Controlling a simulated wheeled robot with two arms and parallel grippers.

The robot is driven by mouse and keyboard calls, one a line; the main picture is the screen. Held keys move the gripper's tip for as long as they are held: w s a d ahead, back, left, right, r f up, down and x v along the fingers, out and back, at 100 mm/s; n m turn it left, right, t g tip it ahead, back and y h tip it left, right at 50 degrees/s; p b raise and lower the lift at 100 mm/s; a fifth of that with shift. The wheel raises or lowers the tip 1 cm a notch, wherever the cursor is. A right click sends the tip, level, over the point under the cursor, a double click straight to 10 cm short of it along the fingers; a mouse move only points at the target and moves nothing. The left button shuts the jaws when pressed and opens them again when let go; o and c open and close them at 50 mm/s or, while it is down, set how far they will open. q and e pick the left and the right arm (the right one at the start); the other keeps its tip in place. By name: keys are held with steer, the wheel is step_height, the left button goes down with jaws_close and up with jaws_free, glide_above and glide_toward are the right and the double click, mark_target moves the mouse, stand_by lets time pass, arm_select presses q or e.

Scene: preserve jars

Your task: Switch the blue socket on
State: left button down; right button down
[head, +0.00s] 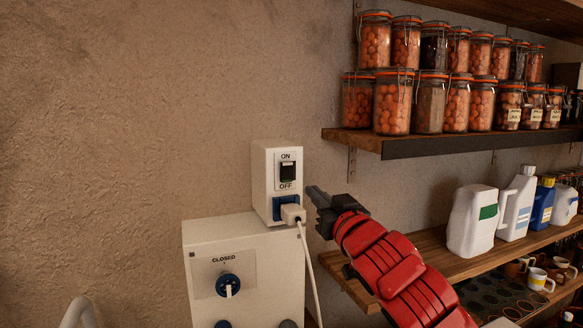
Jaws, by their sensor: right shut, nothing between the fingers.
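The blue socket (280,203) sits low on a white wall box, with a white plug (293,214) in it. Above it is a black switch (288,172) between the labels ON and OFF; I cannot tell which way it is set. My right gripper (311,190), dark with a red arm behind it, is shut and empty. It appears just right of the box, level with the lower part of its front, and its tips look apart from the switch. My left gripper is not in view.
A white cabinet (260,262) with a blue knob (229,285) labelled CLOSED stands below the box. A white cord (310,265) hangs from the plug. At right, shelves hold preserve jars (392,102), white bottles (473,222) and mugs (539,279). Bare wall lies left.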

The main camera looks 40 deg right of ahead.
mark_target(287, 166)
steer(key=p+x, duration=0.7)
steer(key=x, duration=0.5)
steer(key=shift+w+r+p, duration=0.1)
steer(key=shift+r+p, duration=0.05)
steer(key=shift+p, duration=0.25)
steer(key=shift+w+d, duration=0.1)
steer(key=shift+w, duration=0.3)
